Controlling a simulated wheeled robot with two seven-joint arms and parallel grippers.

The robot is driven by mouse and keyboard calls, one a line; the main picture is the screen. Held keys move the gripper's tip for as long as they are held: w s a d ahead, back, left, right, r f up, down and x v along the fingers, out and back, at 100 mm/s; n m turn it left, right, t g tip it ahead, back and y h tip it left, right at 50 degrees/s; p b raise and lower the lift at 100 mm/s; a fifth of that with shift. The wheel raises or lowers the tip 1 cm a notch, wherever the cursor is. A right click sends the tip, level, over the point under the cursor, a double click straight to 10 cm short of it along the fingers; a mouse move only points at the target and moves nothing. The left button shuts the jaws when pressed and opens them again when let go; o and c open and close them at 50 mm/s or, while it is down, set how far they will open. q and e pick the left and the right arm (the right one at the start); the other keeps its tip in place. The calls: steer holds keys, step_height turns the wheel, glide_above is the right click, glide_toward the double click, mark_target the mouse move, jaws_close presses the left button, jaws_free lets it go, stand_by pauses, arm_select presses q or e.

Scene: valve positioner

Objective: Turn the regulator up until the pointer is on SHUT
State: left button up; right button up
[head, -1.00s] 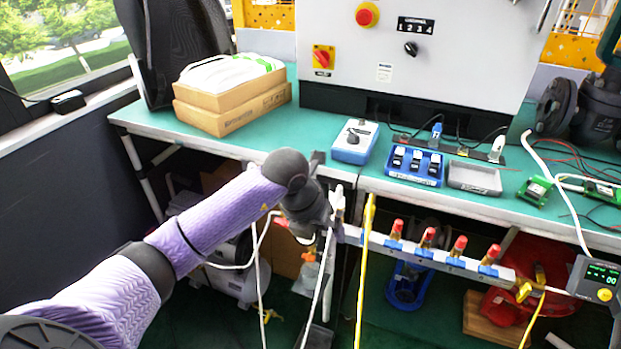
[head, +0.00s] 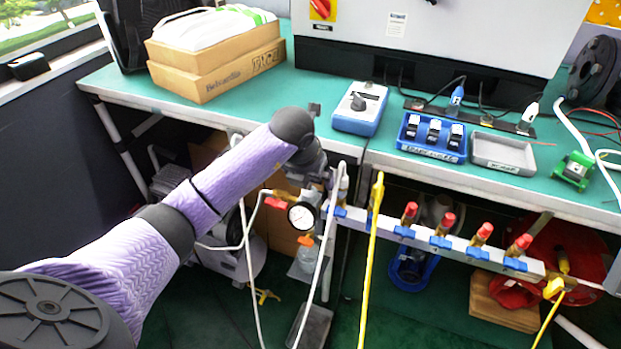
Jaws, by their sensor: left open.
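A round gauge (head: 302,215) with a white face and dark rim hangs under the front edge of the bench; its pointer and lettering are too small to read. A red fitting (head: 275,204) sits just left of it and an orange cap (head: 306,240) just below. I cannot tell which part is the regulator. My left gripper (head: 330,182) is open, above and right of the gauge, by the left end of the pale manifold bar (head: 390,226). Its fingers are partly hidden by its wrist and the hoses, so contact is unclear. My right gripper is not in view.
White and yellow hoses (head: 371,260) hang in front of the bench near the gripper. Several red-capped valves (head: 410,212) line the bar.

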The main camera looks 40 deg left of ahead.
arm_select(q)
steer(key=c, duration=1.2)
steer(key=shift+o, duration=0.2)
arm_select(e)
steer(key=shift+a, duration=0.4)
arm_select(q)
steer(key=shift+m, duration=0.4)
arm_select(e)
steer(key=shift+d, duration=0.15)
